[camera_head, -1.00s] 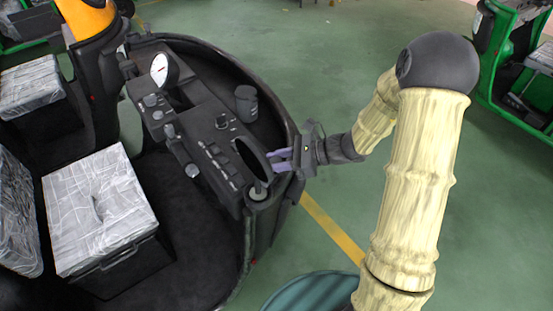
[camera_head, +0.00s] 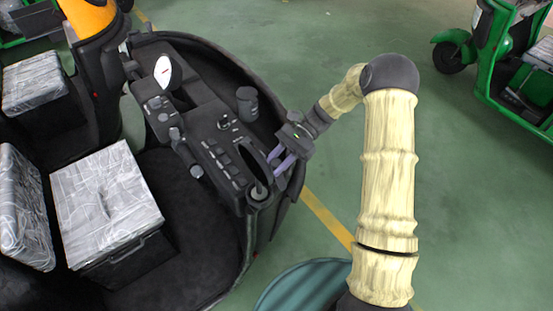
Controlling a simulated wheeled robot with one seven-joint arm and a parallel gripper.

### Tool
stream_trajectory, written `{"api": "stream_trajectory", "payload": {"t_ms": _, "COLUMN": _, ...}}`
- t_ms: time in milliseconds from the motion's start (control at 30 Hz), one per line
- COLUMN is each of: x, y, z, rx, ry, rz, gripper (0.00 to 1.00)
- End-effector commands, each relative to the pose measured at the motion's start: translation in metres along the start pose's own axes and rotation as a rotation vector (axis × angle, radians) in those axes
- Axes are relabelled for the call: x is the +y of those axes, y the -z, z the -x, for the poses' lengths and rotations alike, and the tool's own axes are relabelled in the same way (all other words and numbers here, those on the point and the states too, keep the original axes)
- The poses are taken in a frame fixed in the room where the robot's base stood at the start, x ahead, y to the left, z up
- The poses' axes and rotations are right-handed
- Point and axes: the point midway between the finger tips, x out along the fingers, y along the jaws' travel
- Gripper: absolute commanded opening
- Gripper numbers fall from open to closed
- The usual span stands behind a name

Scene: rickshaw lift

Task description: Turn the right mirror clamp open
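The right mirror (camera_head: 254,160) is a dark oval on the right end of the black dashboard, seen nearly edge-on. A small grey round piece (camera_head: 258,191), perhaps its clamp, shows at its foot; I cannot make out a clamp lever. My gripper (camera_head: 276,160) has two purple fingers, spread apart with a gap between them. It comes from the right over the cart's rim, with the fingertips close beside the mirror's right edge. I cannot tell whether they touch it. Nothing is seen between the fingers.
The black dashboard (camera_head: 215,150) carries switches, a dark cylinder (camera_head: 247,103) and the left mirror (camera_head: 164,71). A wrapped box (camera_head: 105,205) sits at left. A green rickshaw (camera_head: 510,75) stands at upper right. A teal round object (camera_head: 305,288) is at the bottom. Green floor between is clear.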

Motion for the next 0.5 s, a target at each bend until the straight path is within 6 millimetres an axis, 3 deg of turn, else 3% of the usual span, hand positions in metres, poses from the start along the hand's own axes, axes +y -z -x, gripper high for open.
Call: {"api": "stream_trajectory", "payload": {"t_ms": 500, "x": -0.0012, "y": -0.0004, "z": -0.0006, "rx": 0.0, "ry": -0.442, "rz": 0.184, "gripper": 0.06}}
